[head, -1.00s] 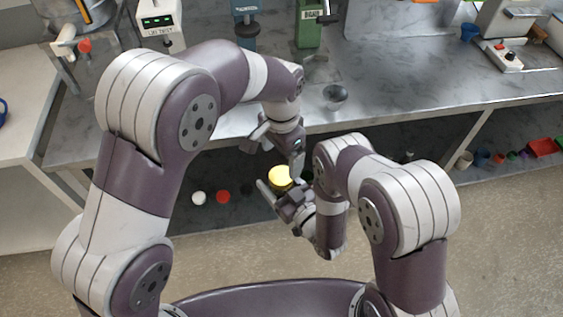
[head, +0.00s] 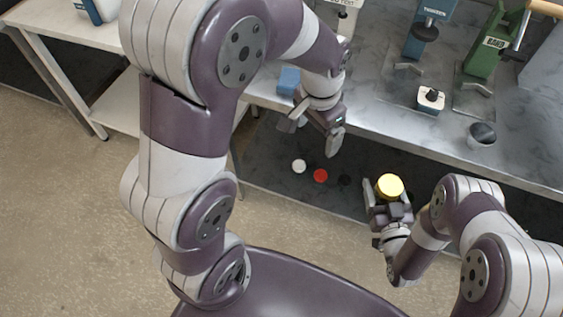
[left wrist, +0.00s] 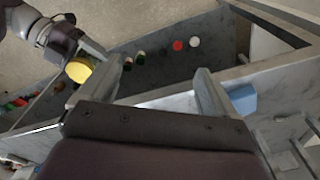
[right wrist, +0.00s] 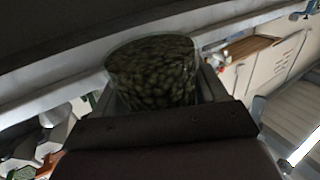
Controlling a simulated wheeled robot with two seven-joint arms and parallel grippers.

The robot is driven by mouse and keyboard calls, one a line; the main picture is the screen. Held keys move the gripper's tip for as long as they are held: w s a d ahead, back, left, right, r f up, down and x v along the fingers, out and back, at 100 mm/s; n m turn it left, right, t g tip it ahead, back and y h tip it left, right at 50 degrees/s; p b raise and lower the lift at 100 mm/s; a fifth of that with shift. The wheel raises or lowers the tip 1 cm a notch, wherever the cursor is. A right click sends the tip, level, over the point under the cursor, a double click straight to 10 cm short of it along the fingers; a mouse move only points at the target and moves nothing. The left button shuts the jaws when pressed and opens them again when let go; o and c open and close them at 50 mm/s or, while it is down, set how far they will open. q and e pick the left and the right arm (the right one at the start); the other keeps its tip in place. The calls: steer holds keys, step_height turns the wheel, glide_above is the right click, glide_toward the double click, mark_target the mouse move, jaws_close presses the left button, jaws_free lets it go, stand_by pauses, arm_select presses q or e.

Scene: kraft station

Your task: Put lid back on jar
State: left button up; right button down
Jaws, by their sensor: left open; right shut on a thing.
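My right gripper (head: 388,208) is shut on a glass jar (right wrist: 155,80) with dark green contents, which fills the space between its fingers in the right wrist view. A round yellow lid (head: 390,186) shows at the jar's top in the head view, and also in the left wrist view (left wrist: 78,70). I cannot tell whether it is fully seated; the right wrist view does not show it. My left gripper (head: 317,130) is open and empty, to the left of the jar and apart from it. Its two spread fingers show in the left wrist view (left wrist: 152,72).
A grey marble worktop (head: 400,130) runs behind the grippers. A blue block (head: 288,80) is near its front edge. A dark cup (head: 482,134) and a small switch box (head: 430,99) stand on it. White (head: 299,166) and red (head: 320,175) round things lie lower down, beneath the worktop.

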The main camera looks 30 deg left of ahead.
steer(key=shift+s+r, duration=0.1)
steer(key=shift+s+d, duration=0.1)
steer(key=shift+d, duration=0.1)
steer(key=shift+w, duration=0.2)
arm_select(q)
steer(key=s+a+f+n, duration=0.4)
steer(key=s+n, duration=0.1)
steer(key=s, duration=0.4)
steer(key=shift+a+t, duration=0.25)
steer(key=shift+t, duration=0.05)
steer(key=shift+s+r, duration=0.1)
steer(key=shift+s, duration=0.05)
arm_select(e)
steer(key=shift+s, duration=0.1)
